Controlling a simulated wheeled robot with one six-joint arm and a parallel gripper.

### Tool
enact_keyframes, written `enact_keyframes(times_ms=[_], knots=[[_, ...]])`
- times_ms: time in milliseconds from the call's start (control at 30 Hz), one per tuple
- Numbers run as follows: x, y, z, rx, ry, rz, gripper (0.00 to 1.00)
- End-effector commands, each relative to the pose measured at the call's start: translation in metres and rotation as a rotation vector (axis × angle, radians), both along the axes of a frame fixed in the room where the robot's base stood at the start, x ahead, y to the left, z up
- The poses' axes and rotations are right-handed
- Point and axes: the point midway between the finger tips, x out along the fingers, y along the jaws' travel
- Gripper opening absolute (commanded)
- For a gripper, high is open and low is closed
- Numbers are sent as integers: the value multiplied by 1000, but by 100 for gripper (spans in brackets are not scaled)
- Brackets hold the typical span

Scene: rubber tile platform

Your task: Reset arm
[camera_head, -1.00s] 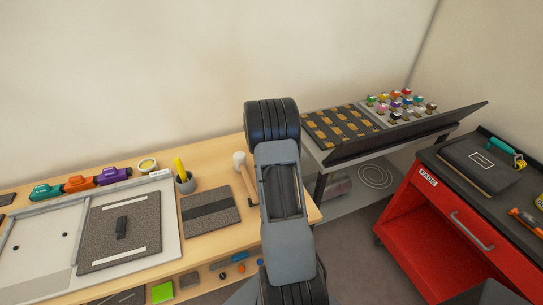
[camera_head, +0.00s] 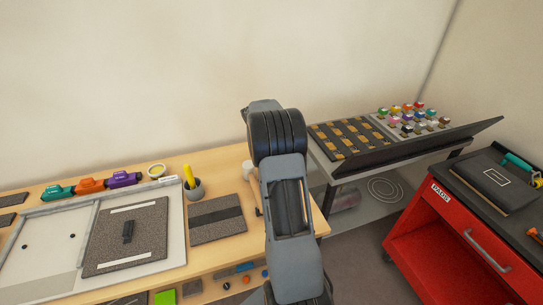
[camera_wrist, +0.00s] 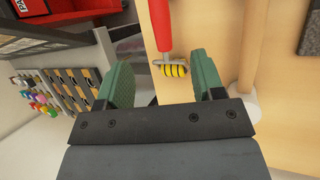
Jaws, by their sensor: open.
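My gripper (camera_wrist: 158,80) shows in the wrist view with its two green fingers spread apart and nothing held between them. A red-handled tool with a yellow-and-black striped part (camera_wrist: 172,69) lies on the wooden table beyond the fingertips, seen in the gap and apart from them. In the head view my arm rises in the middle and hides part of the table. The gripper's fingers do not show there.
A rack of coloured caps (camera_head: 413,118) stands at right, with a red cabinet (camera_head: 430,240) nearer.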

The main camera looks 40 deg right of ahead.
Motion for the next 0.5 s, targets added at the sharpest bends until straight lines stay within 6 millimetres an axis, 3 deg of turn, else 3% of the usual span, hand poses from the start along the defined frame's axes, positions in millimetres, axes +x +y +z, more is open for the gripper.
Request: enact_keyframes(times_ms=[367,433,500], knots=[[4,1,-7,8,-34,17,62],[-1,9,-23,43,-43,24,62],[-8,23,-27,72,-77,32,62]])
